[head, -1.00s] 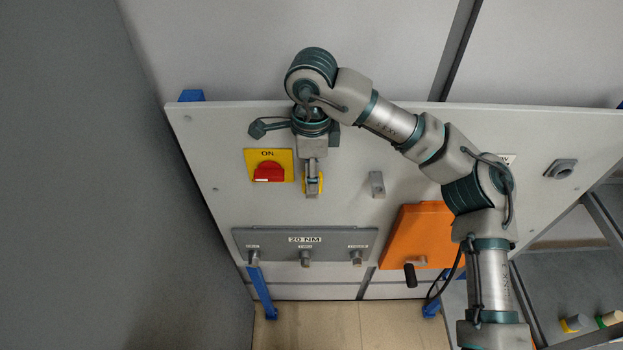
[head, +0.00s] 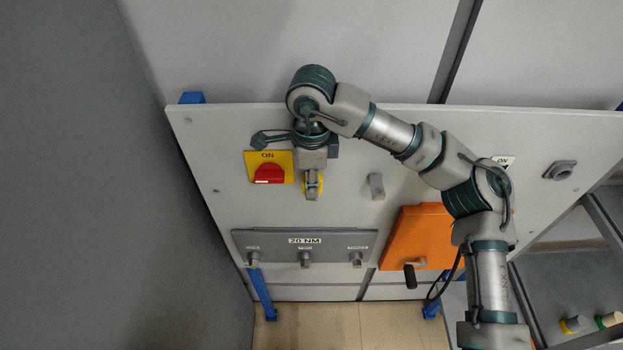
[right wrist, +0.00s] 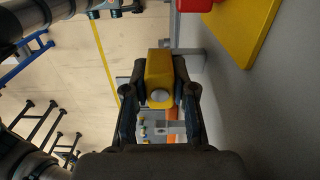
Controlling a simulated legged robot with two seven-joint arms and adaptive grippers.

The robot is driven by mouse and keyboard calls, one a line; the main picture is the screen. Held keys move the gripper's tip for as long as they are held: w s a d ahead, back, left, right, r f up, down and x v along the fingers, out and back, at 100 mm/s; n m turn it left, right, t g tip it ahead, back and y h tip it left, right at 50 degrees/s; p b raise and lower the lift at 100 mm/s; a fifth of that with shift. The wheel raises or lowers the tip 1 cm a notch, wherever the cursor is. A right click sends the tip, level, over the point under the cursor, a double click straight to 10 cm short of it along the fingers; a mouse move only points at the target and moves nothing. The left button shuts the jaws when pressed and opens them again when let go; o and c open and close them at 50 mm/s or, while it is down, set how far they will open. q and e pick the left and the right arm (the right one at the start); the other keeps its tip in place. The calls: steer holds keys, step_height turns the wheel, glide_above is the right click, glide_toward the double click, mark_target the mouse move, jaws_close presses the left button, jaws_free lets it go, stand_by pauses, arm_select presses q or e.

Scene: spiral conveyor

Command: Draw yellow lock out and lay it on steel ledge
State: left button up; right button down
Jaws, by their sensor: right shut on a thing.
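The yellow lock (head: 320,184) is at the white panel, just right of the red and yellow ON switch (head: 269,168). My right gripper (head: 312,194) is shut on it and hides most of it in the head view. In the right wrist view the yellow lock (right wrist: 159,68) sits between the fingertips of my right gripper (right wrist: 160,90). A grey piece (right wrist: 190,53) shows beside the lock toward the panel; whether the lock is still engaged there I cannot tell. My left gripper is not in view. I cannot tell for sure which surface is the steel ledge.
A grey plate (head: 270,240) marked 20 NM carries three knobs below the lock. A grey block (head: 376,186) sticks out to its right. An orange box (head: 405,235) with a black handle (head: 410,275) is lower right. A grey shelf (head: 560,290) stands at far right.

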steer(key=shift+r, duration=0.15)
steer(key=shift+r+p, duration=1.3)
steer(key=shift+r, duration=0.2)
steer(key=shift+r, duration=0.35)
step_height(320, 180, up, 2)
steer(key=shift+p, duration=0.85)
steer(key=shift+r+p, duration=0.55)
steer(key=shift+r, duration=0.5)
